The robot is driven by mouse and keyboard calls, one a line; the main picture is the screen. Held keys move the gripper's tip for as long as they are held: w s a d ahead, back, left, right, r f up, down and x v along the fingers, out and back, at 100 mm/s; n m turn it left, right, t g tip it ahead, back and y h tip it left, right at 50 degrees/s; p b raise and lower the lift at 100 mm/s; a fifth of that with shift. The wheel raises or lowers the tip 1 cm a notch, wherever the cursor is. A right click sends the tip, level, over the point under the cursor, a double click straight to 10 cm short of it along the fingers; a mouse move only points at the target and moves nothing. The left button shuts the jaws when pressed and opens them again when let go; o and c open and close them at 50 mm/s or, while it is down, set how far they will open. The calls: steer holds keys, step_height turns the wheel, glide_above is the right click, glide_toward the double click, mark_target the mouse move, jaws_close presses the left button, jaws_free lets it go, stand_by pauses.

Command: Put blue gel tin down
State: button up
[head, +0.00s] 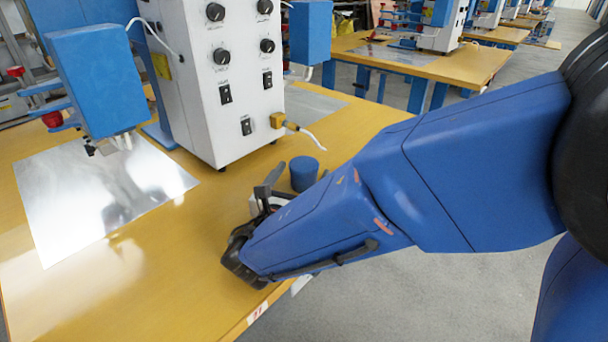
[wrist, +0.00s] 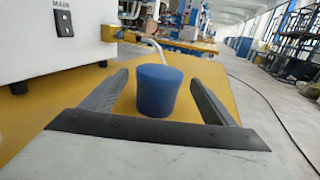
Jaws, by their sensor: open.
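The blue gel tin (head: 304,173) stands upright on the yellow table (head: 150,270), near its right edge and in front of the white machine. In the wrist view the tin (wrist: 158,90) sits between the two spread fingers of my gripper (wrist: 160,98), with a gap on each side. My gripper (head: 280,180) is open and low over the table. In the head view my arm hides part of the gripper and the table around it.
A white control box with knobs (head: 225,75) stands right behind the tin, with a white cable (head: 308,135) beside it. A blue weld head (head: 98,80) and a shiny metal sheet (head: 105,190) are at the left. The table's front is clear.

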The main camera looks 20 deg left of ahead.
mark_target(309, 161)
steer(key=shift+w+a+f, duration=0.1)
steer(key=shift+w, duration=3.3)
steer(key=c, duration=1.5)
